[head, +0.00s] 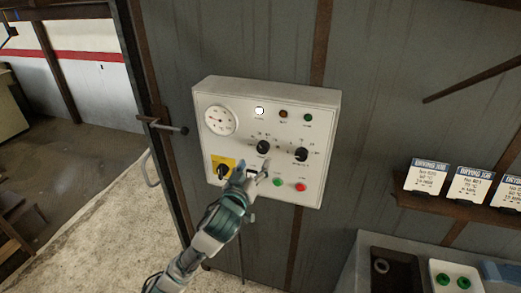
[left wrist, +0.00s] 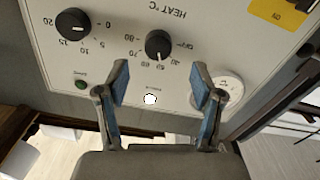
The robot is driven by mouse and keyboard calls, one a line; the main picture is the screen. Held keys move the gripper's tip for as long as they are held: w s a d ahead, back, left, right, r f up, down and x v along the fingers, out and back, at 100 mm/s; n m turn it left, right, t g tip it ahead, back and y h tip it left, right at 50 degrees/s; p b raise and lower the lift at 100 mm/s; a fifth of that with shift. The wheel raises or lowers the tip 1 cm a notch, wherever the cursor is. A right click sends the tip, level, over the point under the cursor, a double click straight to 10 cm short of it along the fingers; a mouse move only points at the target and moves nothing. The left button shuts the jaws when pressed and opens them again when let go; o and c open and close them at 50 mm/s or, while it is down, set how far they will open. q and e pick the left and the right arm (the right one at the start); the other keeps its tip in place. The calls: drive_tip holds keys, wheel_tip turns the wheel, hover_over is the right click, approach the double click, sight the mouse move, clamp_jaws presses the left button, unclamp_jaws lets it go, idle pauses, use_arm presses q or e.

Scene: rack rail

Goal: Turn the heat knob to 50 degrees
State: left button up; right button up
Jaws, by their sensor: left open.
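The control box (head: 245,93) is a pale panel on the grey wall. Its heat knob (head: 263,147) is black and round, left of a second black knob (head: 301,154). In the left wrist view, the picture is upside down and the heat knob (left wrist: 158,44) sits by the words HEAT °C. Its white mark faces the numbered scale, but I cannot tell the exact number. My left gripper (head: 256,168) is open and empty, just below the heat knob in the head view. In the wrist view its fingers (left wrist: 159,80) are spread, with the knob beyond the gap. My right gripper is not in view.
A dial gauge (head: 220,120) and several lamps top the panel. A yellow-backed switch (head: 222,168), a green button (head: 278,182) and a red button (head: 300,187) are low on it. A handle bar (head: 165,127) juts out at the left. A card shelf (head: 450,204) is at right.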

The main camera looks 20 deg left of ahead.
sight(262, 151)
use_arm(q)
drive_tip(key=w+p, duration=0.1)
drive_tip(key=w, duration=0.6)
drive_tip(key=shift+w+d, duration=0.1)
drive_tip(key=shift+d, duration=0.1)
